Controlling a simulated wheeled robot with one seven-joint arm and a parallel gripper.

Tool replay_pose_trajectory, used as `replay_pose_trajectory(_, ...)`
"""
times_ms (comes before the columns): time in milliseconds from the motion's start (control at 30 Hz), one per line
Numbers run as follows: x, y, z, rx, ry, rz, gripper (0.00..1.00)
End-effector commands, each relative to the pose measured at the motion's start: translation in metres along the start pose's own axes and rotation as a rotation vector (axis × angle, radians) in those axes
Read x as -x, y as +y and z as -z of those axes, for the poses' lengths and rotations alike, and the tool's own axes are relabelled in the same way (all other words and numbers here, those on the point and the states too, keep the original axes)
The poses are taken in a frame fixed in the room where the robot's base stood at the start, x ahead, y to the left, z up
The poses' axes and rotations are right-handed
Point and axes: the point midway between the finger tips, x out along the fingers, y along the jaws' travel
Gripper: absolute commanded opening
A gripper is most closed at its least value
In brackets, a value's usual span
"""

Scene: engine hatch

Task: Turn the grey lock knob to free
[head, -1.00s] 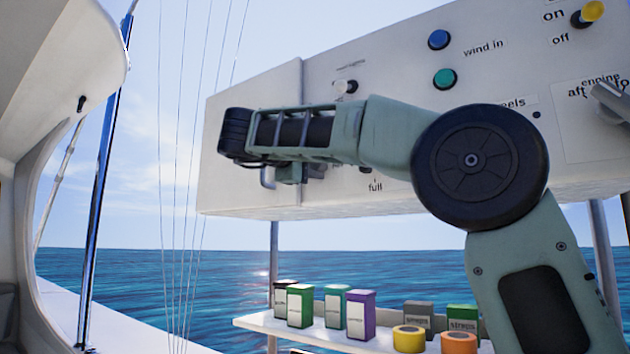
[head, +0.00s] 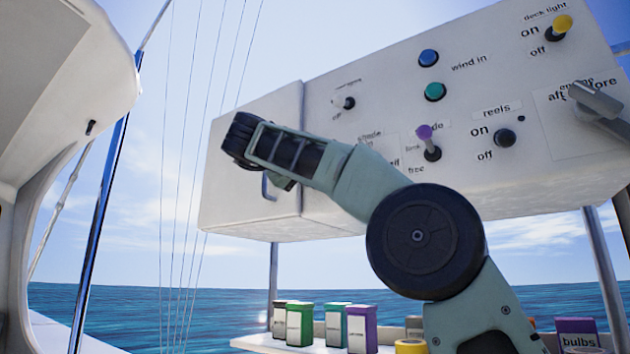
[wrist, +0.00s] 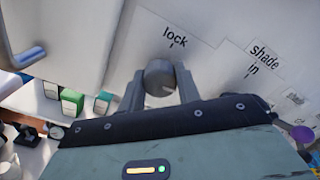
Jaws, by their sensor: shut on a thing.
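The grey lock knob (wrist: 158,74) is round and sits on the white panel below the word "lock" in the wrist view. My gripper (wrist: 160,90) has one finger on each side of the knob and is shut on it. A pale mark shows on the knob's lower side, but I cannot tell for certain which setting it points to. No "free" label shows near this knob in the wrist view. In the head view my arm's end covers the knob and the fingertips.
A handle (head: 268,188) stands out on the box's left part. Near my arm are a purple-topped toggle (head: 428,142), a white-and-black knob (head: 345,102) and a black reels knob (head: 505,137). A shelf (head: 258,343) of small boxes stands below.

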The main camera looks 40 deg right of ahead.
Motion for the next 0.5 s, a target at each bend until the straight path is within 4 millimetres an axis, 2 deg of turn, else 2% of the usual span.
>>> replay_pose_trajectory(500, 0.0002, 0.0023, 0.0014, -0.086, 0.005, -0.002, 0.1)
